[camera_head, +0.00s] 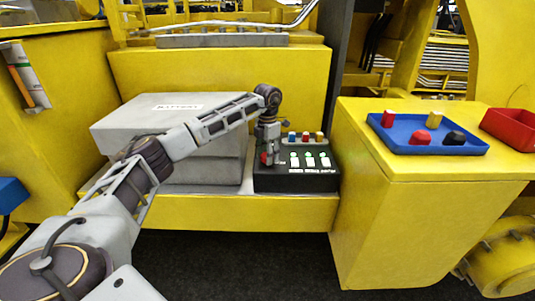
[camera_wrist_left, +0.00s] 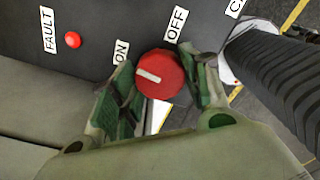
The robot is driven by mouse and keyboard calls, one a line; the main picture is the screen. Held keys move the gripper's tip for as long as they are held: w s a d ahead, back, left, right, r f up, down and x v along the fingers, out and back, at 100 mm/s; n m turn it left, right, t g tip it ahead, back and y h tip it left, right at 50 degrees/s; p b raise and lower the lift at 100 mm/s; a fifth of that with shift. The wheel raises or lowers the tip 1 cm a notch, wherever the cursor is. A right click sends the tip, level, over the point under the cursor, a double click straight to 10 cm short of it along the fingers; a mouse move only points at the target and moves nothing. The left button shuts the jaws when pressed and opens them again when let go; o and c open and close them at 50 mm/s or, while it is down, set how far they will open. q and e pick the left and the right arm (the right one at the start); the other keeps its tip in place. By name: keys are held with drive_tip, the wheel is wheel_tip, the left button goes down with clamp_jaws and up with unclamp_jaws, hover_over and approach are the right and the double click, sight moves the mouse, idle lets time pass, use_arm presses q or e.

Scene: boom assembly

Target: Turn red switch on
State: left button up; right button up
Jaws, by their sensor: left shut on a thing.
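The red switch (camera_wrist_left: 168,85) is a round knob with a white mark, on a dark control box (camera_head: 297,180). In the left wrist view the mark points left, nearer the ON label (camera_wrist_left: 121,52) than the OFF label (camera_wrist_left: 175,25). My left gripper (camera_wrist_left: 161,80) has its green-padded fingers on both sides of the knob and is shut on it. In the head view the left gripper (camera_head: 269,157) points down at the left end of the box, and a little red shows beside it. My right gripper is not in view.
A red FAULT light (camera_wrist_left: 72,40) is on the same panel. A grey battery case (camera_head: 160,112) stands on the left. A blue tray (camera_head: 435,148) is on the yellow block at right.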

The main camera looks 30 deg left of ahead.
use_arm(q)
drive_tip(key=shift+n, duration=0.8)
drive_tip(key=o, duration=1)
drive_tip(key=shift+r, duration=6.05)
drive_tip(key=shift+f, duration=0.1)
